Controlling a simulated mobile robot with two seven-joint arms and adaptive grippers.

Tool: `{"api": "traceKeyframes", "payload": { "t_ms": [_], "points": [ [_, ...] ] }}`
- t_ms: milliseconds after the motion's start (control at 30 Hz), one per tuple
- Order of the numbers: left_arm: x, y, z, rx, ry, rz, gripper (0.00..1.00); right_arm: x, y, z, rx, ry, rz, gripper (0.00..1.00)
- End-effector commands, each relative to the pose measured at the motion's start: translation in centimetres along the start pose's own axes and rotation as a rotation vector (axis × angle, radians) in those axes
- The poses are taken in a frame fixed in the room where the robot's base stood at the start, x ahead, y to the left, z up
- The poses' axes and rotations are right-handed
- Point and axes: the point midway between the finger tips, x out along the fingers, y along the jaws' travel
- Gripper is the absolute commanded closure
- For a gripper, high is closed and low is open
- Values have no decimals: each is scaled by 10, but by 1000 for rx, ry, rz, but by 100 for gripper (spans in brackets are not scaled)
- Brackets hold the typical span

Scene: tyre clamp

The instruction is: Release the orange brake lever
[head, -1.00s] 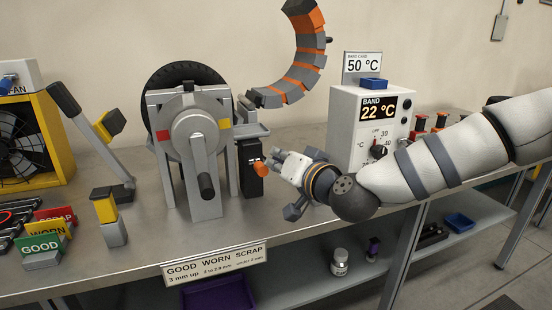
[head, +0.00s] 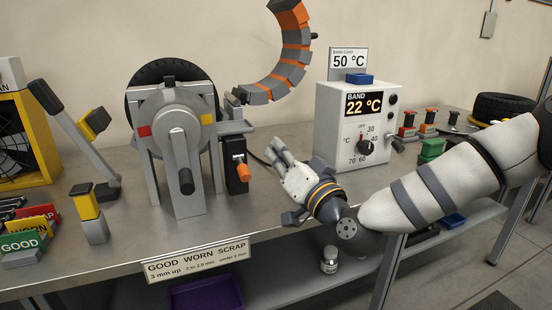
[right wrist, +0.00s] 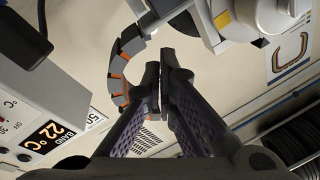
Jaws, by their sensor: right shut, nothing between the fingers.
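The orange brake lever (head: 242,173) is on a black box (head: 236,155) at the right side of the grey tyre clamp (head: 178,130). Its orange grip slants downward at the front of the box. My right gripper (head: 277,149) is shut and empty, to the right of the lever and apart from it. In the right wrist view its two dark fingers (right wrist: 162,85) meet, with nothing between them. I cannot make out the lever in that view. My left gripper is not in view.
An orange and grey segmented arc (head: 291,58) hangs above. A white heater box (head: 358,125) reading 22 °C stands behind my right gripper.

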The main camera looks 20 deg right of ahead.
Motion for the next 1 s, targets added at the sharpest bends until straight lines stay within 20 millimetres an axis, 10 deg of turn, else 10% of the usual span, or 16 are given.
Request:
{"api": "traceKeyframes", "payload": {
  "t_ms": [400,1000],
  "points": [
    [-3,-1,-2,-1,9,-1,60,-83,4,5,2,-11,9,100],
    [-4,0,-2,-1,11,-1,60,-90,4,13,1,-37,13,100]
  ]
}}
